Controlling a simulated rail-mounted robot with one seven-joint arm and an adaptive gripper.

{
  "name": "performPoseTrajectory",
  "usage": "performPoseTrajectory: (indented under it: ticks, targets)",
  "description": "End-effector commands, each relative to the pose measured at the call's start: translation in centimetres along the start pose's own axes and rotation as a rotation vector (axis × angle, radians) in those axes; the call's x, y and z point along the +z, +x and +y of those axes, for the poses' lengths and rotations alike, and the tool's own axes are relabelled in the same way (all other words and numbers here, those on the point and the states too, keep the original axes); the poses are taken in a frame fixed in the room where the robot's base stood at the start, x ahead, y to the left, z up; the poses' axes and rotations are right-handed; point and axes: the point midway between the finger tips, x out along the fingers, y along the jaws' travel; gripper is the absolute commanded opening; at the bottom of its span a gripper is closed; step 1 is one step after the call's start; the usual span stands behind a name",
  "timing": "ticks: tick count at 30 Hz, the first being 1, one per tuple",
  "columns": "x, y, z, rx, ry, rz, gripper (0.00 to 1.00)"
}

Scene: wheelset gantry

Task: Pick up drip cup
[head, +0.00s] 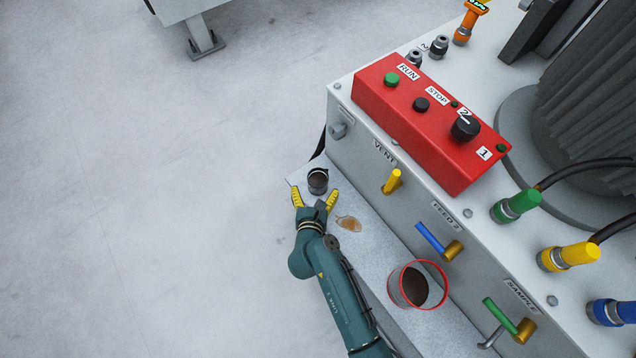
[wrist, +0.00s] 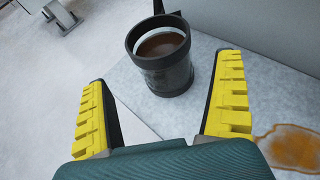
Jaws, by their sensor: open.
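The drip cup appears to be the small dark cup (head: 318,181) with brown liquid inside and a pale inner wall. It stands upright near the far end of the grey ledge. A larger red-rimmed container (head: 396,288) with dark contents stands farther along the ledge.
A brown puddle (head: 348,224) lies on the ledge (head: 372,240) right of my gripper. The grey machine cabinet (head: 360,150) rises beside the ledge, with yellow (head: 392,181), blue (head: 430,238) and green (head: 500,314) valve handles sticking out. A red control box (head: 420,115) sits on top. Left is open floor.

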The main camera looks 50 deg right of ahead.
Motion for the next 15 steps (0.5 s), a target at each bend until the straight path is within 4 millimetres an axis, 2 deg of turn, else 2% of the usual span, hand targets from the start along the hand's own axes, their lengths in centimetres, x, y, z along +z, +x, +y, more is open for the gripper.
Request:
performPoseTrajectory:
  ticks: [6,9,15]
  targets:
    - [-1.0,3.5,-0.6,-0.003,0.002,-0.002,0.97]
    - [-0.8,4.9,-0.6,0.0,0.001,-0.003,0.97]
    - [-0.3,5.4,-0.5,0.001,-0.002,-0.002,0.97]
